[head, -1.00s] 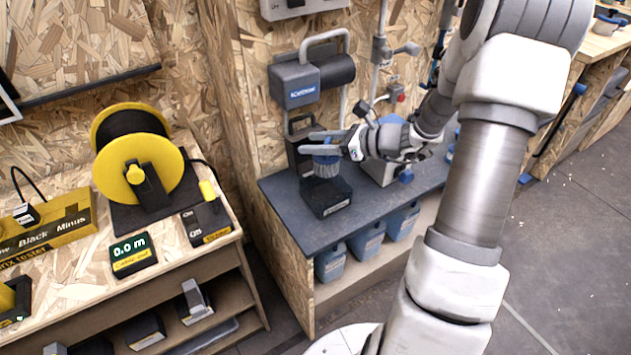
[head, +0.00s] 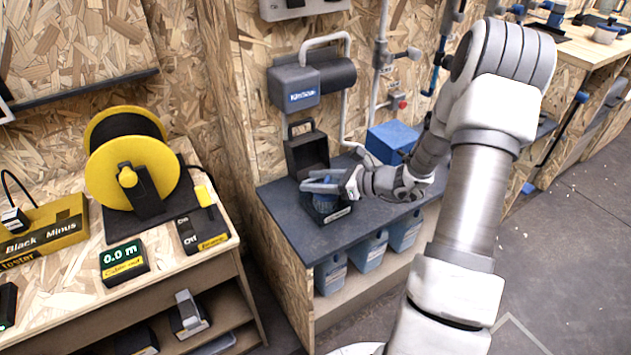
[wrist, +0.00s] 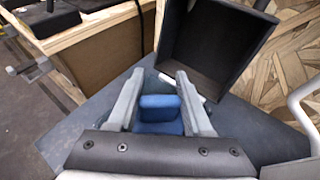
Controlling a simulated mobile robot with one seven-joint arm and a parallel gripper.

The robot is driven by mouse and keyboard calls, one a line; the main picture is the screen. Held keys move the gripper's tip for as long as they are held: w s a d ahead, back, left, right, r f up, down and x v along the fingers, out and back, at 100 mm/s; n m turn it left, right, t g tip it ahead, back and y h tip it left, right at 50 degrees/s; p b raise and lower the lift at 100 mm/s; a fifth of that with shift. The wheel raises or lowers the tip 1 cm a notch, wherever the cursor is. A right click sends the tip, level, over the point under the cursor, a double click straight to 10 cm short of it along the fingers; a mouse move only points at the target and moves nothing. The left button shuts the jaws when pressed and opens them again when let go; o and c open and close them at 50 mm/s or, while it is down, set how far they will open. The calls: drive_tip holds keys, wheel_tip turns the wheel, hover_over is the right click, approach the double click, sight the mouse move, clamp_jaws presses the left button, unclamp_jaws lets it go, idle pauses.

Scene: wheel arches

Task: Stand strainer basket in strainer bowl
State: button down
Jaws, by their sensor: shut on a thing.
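The blue strainer basket (head: 326,201) is between the fingers of my gripper (head: 318,183), which is shut on it. In the wrist view the basket (wrist: 160,118) shows blue between the two grey fingers of my gripper (wrist: 158,86). What I take for the strainer bowl, a low dark box (head: 333,215) on the grey bench, is right under the basket. The basket's lower part seems to be inside its rim, but fingers and walls hide whether it touches the bottom.
A dark open case (head: 306,150) with a handle stands behind, close to the wall; it also shows in the wrist view (wrist: 215,45). A blue box (head: 392,142) is further right on the grey bench (head: 285,205). A pump (head: 300,88) and pipes are on the wall.

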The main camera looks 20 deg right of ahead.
drive_tip(key=shift+f, duration=0.2)
drive_tip(key=shift+c, duration=1.5)
unclamp_jaws()
drive_tip(key=shift+r, duration=0.15)
drive_tip(key=shift+s+d+r, duration=0.1)
drive_tip(key=shift+r, duration=0.1)
drive_tip(key=p+v, duration=0.3)
drive_tip(key=v, duration=0.8)
drive_tip(key=shift+s+d, duration=0.2)
drive_tip(key=shift+s, duration=0.05)
